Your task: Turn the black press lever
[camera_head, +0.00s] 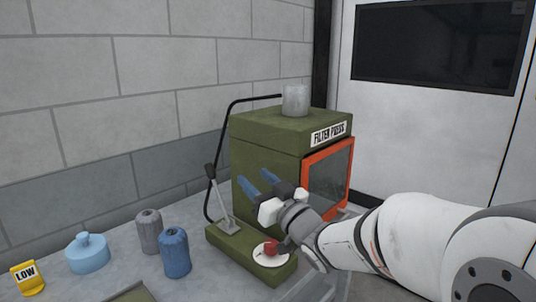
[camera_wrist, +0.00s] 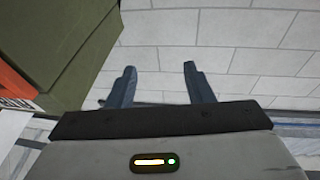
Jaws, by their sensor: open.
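The press lever (camera_head: 217,193) has a black grip on a grey shaft and leans up and left from the front base of the green filter press (camera_head: 262,131). My gripper (camera_head: 258,186) is open and empty, with two blue fingers pointing up and left, to the right of the lever in the picture. A gap shows between fingers and lever. In the wrist view the open fingers (camera_wrist: 160,86) have only the wall behind them, and the green press body (camera_wrist: 62,45) is at the upper left. The lever cannot be made out there.
A red knob on a white dial (camera_head: 271,252) sits on the press base below my wrist. A black hose (camera_head: 228,119) arches behind the lever. Grey (camera_head: 148,232) and blue (camera_head: 175,253) canisters, a light blue jar (camera_head: 87,253) and a yellow LOW tag (camera_head: 28,277) stand to the left.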

